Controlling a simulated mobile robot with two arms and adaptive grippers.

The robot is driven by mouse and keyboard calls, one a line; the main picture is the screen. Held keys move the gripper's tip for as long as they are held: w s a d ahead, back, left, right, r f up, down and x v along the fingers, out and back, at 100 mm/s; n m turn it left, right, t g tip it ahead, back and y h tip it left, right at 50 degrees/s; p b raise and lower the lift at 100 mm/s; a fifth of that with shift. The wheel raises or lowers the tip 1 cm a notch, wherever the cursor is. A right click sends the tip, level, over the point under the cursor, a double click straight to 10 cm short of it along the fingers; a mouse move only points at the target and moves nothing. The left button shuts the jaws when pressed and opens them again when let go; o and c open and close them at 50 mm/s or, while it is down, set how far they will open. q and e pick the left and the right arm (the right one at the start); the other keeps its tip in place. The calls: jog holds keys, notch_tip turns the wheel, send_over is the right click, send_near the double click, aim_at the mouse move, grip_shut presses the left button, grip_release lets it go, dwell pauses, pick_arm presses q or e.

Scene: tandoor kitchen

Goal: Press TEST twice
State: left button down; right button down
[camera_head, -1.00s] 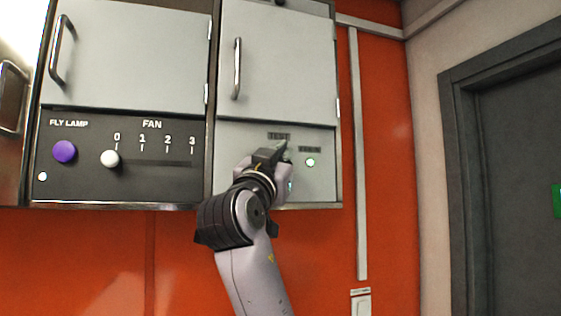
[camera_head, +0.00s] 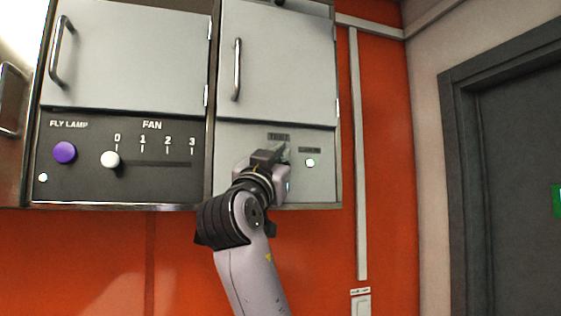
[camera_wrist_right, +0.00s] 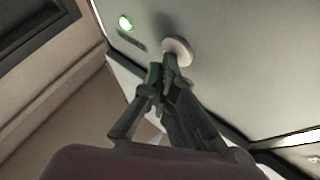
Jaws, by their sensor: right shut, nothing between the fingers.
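The TEST label (camera_head: 278,136) is on the grey panel under the right cabinet door in the head view. My right gripper (camera_head: 282,153) is in front of the panel just below that label and hides the button there. In the right wrist view a pale round button (camera_wrist_right: 178,47) sticks out of the panel. The shut, empty fingertips of my right gripper (camera_wrist_right: 170,62) are at its rim and seem to touch it; I cannot tell whether it is pressed in. My left gripper is not in view.
A lit green lamp (camera_head: 310,162) is right of the gripper, under a small dark label. To the left, a black panel has a purple FLY LAMP knob (camera_head: 65,152) and a white FAN slider (camera_head: 110,159) at 0. Cabinet handles (camera_head: 237,69) stick out above.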

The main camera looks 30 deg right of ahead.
jog(key=shift+s, duration=0.15)
jog(key=shift+s+a+b, duration=0.15)
jog(key=shift+s+b, duration=0.4)
jog(key=shift+s, duration=0.1)
jog(key=s+b, duration=0.1)
jog(key=s, duration=0.1)
jog(key=s+a+b, duration=0.1)
jog(key=s, duration=0.2)
jog(key=shift+a, duration=0.1)
jog(key=shift+w, duration=0.1)
dwell(1.9)
